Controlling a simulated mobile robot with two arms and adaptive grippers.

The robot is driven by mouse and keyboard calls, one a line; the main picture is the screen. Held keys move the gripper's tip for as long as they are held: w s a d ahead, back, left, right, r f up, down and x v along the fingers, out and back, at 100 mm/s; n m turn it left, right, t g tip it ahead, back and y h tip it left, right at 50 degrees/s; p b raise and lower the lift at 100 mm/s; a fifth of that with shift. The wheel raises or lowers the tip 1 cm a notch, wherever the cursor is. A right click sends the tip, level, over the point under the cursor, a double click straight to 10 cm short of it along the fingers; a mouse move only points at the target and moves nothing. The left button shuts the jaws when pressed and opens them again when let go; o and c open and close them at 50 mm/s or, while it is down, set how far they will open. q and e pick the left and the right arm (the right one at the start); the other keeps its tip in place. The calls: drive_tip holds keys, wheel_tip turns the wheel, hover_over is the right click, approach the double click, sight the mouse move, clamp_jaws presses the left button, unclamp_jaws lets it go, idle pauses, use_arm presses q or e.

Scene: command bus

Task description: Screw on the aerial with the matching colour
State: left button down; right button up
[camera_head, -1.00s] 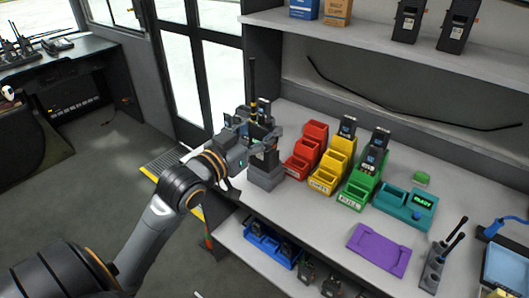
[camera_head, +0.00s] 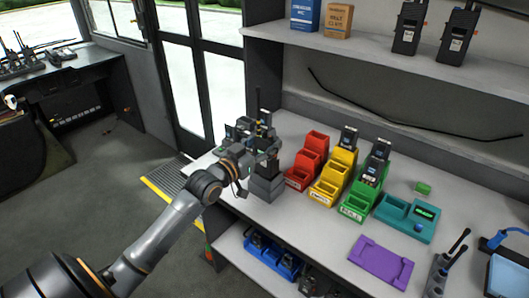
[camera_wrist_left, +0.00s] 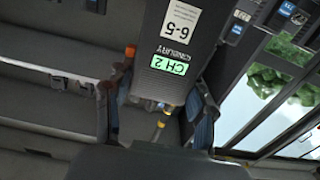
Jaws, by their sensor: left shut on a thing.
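My left gripper (camera_head: 258,145) is at the left end of the workbench, shut on a dark radio. In the left wrist view the radio (camera_wrist_left: 185,30) sits between the two fingers (camera_wrist_left: 157,112), with a green "CH 2" display and a "6-5" label, upside down. A thin aerial (camera_head: 258,98) stands up beside the gripper; I cannot tell whether it is joined to the radio. A yellow-banded piece (camera_wrist_left: 159,126) shows below the radio in the wrist view.
A grey stand (camera_head: 264,187) is below the gripper. Red (camera_head: 298,177), yellow (camera_head: 325,190) and green (camera_head: 354,207) stepped bins follow; yellow and green hold radios. A blue crate (camera_head: 272,258) is on the lower shelf.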

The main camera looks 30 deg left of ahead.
use_arm(q)
drive_tip(key=shift+w+a+f, duration=0.1)
drive_tip(key=shift+f, duration=0.8)
drive_tip(key=shift+w+a+f, duration=0.1)
drive_tip(key=shift+f, duration=0.75)
drive_tip(key=shift+f, duration=0.1)
drive_tip(key=shift+c, duration=2.4)
unclamp_jaws()
drive_tip(key=shift+f, duration=0.15)
drive_tip(key=shift+s, duration=0.1)
drive_tip(key=shift+s+a+r+b, duration=0.1)
drive_tip(key=shift+s+a+b, duration=0.05)
drive_tip(key=shift+s, duration=1.8)
drive_tip(key=shift+s+a+r+b, duration=0.1)
drive_tip(key=shift+s, duration=1.9)
drive_tip(key=shift+s+a+b, duration=0.15)
drive_tip(key=shift+s, duration=1.8)
